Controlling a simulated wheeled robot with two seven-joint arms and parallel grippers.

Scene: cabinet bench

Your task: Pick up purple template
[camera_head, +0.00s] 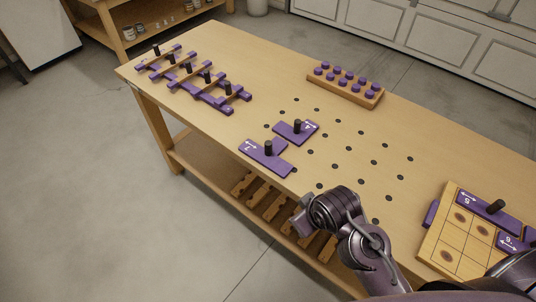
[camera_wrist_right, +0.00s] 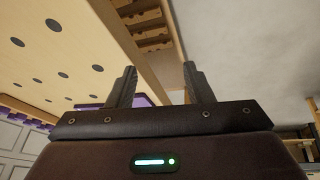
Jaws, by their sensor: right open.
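Several purple templates with black knobs lie on the wooden bench. In the head view, one purple template marked with an arrow and a numeral (camera_head: 265,160) lies near the front edge. Another purple template marked 4 (camera_head: 309,130) lies just behind it. More purple templates (camera_head: 494,208) lie on the gridded wooden board at the right. My right gripper (camera_wrist_right: 160,78) is open and empty in the right wrist view, with the bench edge beyond its fingers. In the head view, my arm reaches over the front edge, to the right of the loose templates; its fingers are not clear there. My left gripper is out of view.
A wooden block with purple pegs (camera_head: 345,87) stands at the back. Interlocked purple and wooden strips with black knobs (camera_head: 192,78) are at the far left. The bench top (camera_head: 240,60) has rows of dark holes and clear room in the middle. Slatted pieces (camera_head: 268,204) lie on the lower shelf.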

